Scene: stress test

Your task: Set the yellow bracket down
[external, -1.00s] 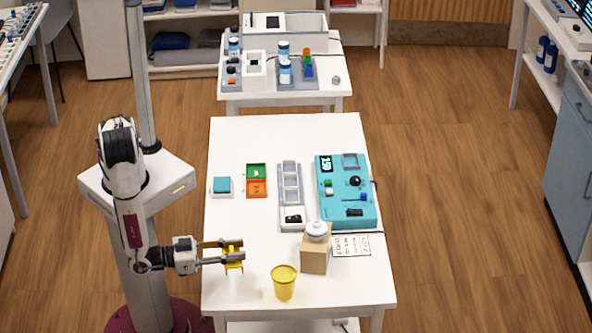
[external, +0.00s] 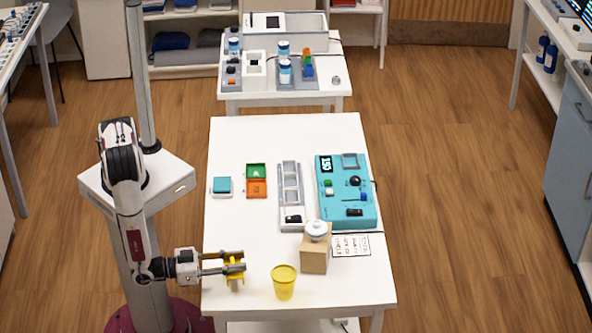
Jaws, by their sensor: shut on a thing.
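The yellow bracket (external: 235,279) is between the fingers of my gripper (external: 236,263), at the front left of the white table (external: 340,288). My gripper is shut on it, and the fingers hide part of it. The bracket's lower part shows below the fingers, close to the tabletop. I cannot tell whether it touches the table.
A yellow cup (external: 284,284) stands just right of the bracket. A tan block (external: 314,255) with a white round-topped piece (external: 316,231) is further right. Behind are a grey rack (external: 284,208), a teal device (external: 335,206) and small trays (external: 256,188).

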